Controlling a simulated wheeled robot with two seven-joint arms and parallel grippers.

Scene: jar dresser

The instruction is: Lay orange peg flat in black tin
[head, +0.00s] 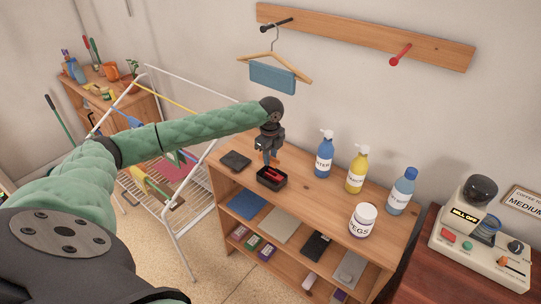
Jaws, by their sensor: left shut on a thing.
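My left gripper (270,158) points down above the black tin (260,183) on the wooden dresser. It is shut on a small orange thing, which appears to be the orange peg (276,157); the fingers hide most of it, so its tilt is hard to tell. The peg appears just above the tin's back rim; I cannot tell whether they touch. The open tin holds one or more red pegs (270,174). A white jar (362,220) with a partly readable label ending in "EGS" stands at the dresser's front right. My right gripper is out of view.
A dark flat square (235,161) lies left of the tin. A blue bottle (324,158), a yellow bottle (357,173) and a blue-capped bottle (402,192) stand to the right. A drying rack (178,215) is left of the dresser. A hanger (273,66) hangs above.

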